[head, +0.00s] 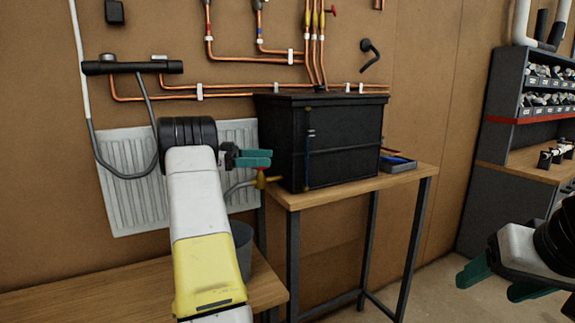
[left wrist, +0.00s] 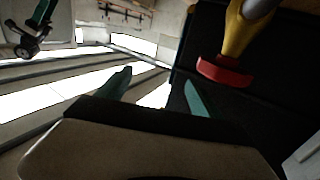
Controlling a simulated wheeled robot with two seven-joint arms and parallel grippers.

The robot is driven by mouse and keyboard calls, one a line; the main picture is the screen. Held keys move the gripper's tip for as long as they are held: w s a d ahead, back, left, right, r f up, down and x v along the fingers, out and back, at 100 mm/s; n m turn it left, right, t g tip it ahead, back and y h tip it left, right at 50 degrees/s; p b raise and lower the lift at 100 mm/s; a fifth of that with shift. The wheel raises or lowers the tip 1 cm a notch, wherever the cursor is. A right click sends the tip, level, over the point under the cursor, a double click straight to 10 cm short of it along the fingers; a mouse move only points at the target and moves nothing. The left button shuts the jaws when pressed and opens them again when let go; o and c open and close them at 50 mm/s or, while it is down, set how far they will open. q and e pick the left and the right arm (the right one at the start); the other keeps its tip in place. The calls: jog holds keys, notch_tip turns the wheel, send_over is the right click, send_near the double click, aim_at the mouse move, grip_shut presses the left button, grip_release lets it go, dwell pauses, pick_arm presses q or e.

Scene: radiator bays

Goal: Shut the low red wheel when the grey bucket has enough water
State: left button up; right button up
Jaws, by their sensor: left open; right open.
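The low red wheel (head: 261,173) sits on a brass tap at the lower left of the black tank, just below my left gripper's fingers. In the left wrist view the red wheel (left wrist: 224,71) is on a yellow body, beside the right finger and not between the fingers. My left gripper (head: 262,158) is open and empty; its fingers also show in the left wrist view (left wrist: 156,92). The grey bucket (head: 243,247) stands below the tap, partly hidden by my left arm; its water level cannot be seen. My right gripper (head: 492,282) is open and empty at the lower right.
The black tank (head: 345,140) stands on a wooden table (head: 410,180) with a small tray (head: 397,164) at its right. A white radiator (head: 130,180) hangs behind my left arm. Copper pipes (head: 230,88) run along the wall. A low bench (head: 90,292) is at lower left.

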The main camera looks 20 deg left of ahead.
pick_arm(q)
jog(key=s+d, duration=0.5)
jog(key=s, duration=0.3)
jog(key=shift+r, duration=0.45)
